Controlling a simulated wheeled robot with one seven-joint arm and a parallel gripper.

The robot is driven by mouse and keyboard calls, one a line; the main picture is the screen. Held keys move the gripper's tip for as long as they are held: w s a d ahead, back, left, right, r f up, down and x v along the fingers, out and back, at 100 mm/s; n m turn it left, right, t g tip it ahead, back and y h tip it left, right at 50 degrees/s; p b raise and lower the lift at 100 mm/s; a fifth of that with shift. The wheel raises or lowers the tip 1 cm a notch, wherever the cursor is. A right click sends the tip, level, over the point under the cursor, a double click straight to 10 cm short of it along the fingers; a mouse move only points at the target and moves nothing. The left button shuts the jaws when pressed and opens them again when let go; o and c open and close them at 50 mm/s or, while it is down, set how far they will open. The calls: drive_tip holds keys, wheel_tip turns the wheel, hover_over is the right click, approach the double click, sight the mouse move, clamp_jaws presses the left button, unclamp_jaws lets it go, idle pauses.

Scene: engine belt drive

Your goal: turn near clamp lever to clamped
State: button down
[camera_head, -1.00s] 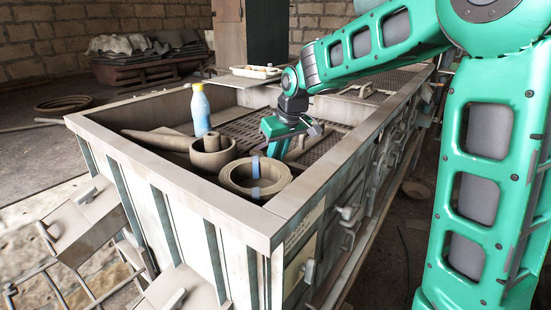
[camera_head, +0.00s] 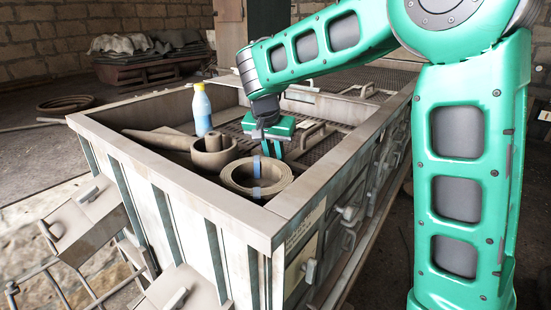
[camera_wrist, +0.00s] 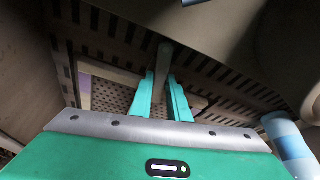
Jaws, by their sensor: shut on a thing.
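My gripper (camera_head: 272,149) reaches down inside the big open bin, just beyond the coiled belt. In the wrist view my gripper's two green fingers (camera_wrist: 162,100) stand close together on either side of a narrow grey lever (camera_wrist: 163,62), which I take to be the near clamp lever. The fingers are shut on it. The lever's far end shows beyond the fingertips, over a slotted metal plate (camera_wrist: 118,98). In the head view my gripper hides the lever, and its exact angle cannot be told.
A coiled belt (camera_head: 238,180) with a light blue band, a hollow cylinder (camera_head: 211,160) and a blue-and-white bottle (camera_head: 201,112) stand close by in the bin. The bin's rim (camera_head: 320,185) runs along the right. Bar handles (camera_head: 313,133) lie right of my gripper.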

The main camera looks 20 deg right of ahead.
drive_tip(key=shift+w+a+r+m+g+h, duration=0.1)
drive_tip(key=shift+w+m+g+h, duration=0.1)
drive_tip(key=shift+m, duration=0.55)
drive_tip(key=shift+w+a+r+m+g+h, duration=0.1)
drive_tip(key=shift+m+h, duration=0.1)
drive_tip(key=shift+m, duration=0.55)
drive_tip(key=c, duration=1.7)
unclamp_jaws()
drive_tip(key=shift+a, duration=0.1)
drive_tip(key=shift+s+f, duration=0.1)
drive_tip(key=v, duration=1)
drive_tip(key=shift+r, duration=0.35)
